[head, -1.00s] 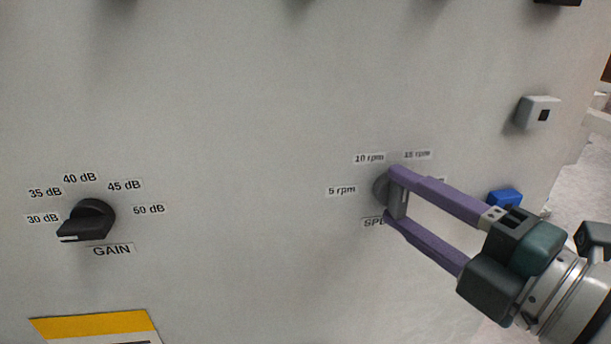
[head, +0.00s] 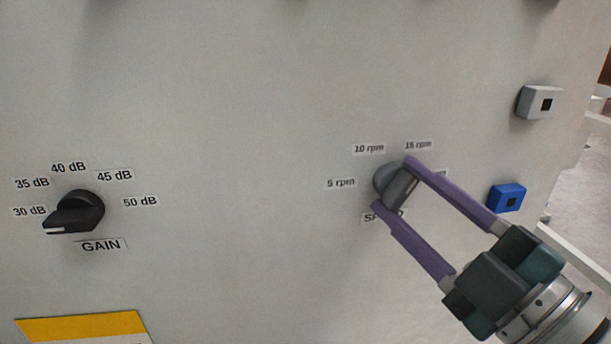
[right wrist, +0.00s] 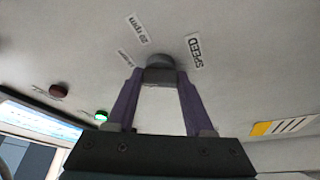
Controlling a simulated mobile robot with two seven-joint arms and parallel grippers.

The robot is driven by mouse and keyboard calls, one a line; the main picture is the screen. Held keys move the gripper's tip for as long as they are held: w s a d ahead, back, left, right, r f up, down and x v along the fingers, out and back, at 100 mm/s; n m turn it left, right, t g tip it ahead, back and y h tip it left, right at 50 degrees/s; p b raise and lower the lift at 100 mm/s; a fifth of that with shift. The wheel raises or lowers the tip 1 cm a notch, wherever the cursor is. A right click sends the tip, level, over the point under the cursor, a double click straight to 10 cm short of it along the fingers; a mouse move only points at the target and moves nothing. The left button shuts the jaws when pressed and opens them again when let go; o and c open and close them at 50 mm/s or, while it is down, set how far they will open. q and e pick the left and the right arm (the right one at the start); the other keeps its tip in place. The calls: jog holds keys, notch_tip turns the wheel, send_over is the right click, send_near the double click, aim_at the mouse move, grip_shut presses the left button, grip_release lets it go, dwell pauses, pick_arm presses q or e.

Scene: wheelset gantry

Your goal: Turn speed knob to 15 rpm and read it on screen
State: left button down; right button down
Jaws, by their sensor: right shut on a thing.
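The grey speed knob (head: 388,182) sits on the light panel, with labels 5 rpm, 10 rpm and 15 rpm (head: 418,145) around it. My right gripper (head: 394,186) is shut on the knob's grip bar, one purple finger on each side. Its fingers partly cover the SPEED label and the label right of the knob. In the right wrist view the knob (right wrist: 160,68) is between the fingertips, and the 20 rpm and SPEED labels (right wrist: 194,50) show. A lit screen (right wrist: 40,122) is at the left there, too oblique to read. My left gripper is not in view.
The black GAIN knob (head: 76,212) is at the left, its pointer near 30 dB. A grey square button (head: 538,102) and a blue one (head: 507,198) are near the panel's right edge. The panel between the knobs is clear.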

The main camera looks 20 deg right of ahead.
dwell(0.3)
jog(key=shift+c, duration=1.4)
grip_release()
jog(key=shift+s, duration=0.1)
jog(key=shift+s+f, duration=0.15)
jog(key=shift+s, duration=0.2)
jog(key=v, duration=0.9)
